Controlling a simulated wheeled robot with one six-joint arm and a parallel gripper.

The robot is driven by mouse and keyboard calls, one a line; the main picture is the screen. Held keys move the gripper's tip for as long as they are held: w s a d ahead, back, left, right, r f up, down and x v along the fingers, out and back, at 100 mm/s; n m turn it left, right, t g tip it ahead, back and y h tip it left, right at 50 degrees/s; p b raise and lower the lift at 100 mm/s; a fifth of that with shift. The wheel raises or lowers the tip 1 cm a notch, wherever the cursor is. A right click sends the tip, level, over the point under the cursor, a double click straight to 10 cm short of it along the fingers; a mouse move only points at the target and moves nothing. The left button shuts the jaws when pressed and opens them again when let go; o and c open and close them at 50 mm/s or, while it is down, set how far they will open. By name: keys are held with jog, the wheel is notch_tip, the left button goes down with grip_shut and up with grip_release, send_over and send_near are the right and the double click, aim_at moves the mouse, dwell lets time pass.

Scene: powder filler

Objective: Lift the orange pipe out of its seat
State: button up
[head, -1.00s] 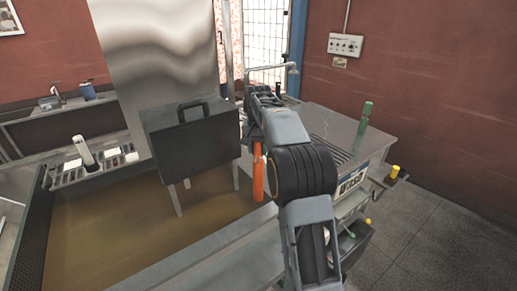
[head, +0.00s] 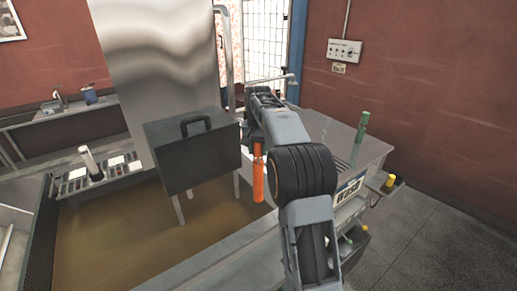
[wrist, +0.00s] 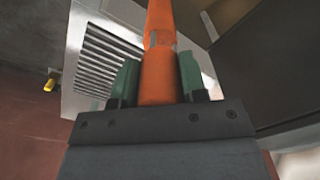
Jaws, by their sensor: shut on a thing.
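The orange pipe (head: 258,178) hangs upright below my gripper in the head view, beside the dark box. In the wrist view the orange pipe (wrist: 160,60) runs between the two green fingers of my gripper (wrist: 158,82), which are shut on it. The fingers are hidden behind my arm in the head view. The pipe's lower end shows in the head view, and I cannot make out its seat there.
A dark box with a handle (head: 195,155) stands on legs left of the pipe, over a brownish basin (head: 120,225). A grey counter (head: 335,135) with a slotted grille and an upright green piece (head: 361,127) lies to the right. Yellow knobs (head: 389,181) stick out at its right side.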

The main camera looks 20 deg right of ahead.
jog(key=shift+r+p, duration=2.65)
jog(key=shift+r, duration=0.2)
